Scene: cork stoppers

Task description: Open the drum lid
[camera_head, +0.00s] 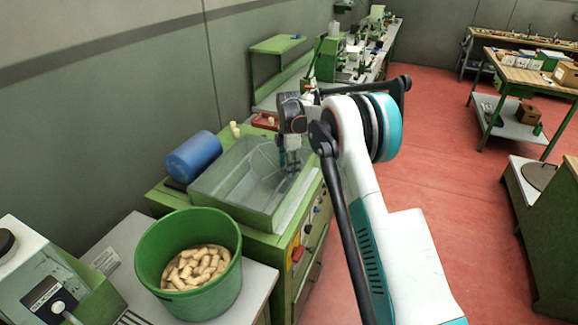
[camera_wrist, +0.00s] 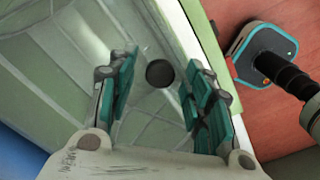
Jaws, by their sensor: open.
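The drum lid (camera_head: 226,190) is a clear, see-through cover on a green machine. It looks shut, and a rounded drum shape shows faintly through it. A dark round knob (camera_wrist: 160,73) shows over the lid in the wrist view; I cannot tell for certain that it is fixed to the lid. My gripper (camera_head: 290,168) points down at the lid's right side. In the wrist view its two teal-padded fingers are apart, with the knob between them and a gap on each side.
A blue cylinder (camera_head: 193,157) lies at the machine's left. A green tub (camera_head: 188,229) of cork stoppers stands in front. A control panel (camera_head: 308,232) with buttons is on the machine's right face. Green workbenches line the wall behind. Red floor is open to the right.

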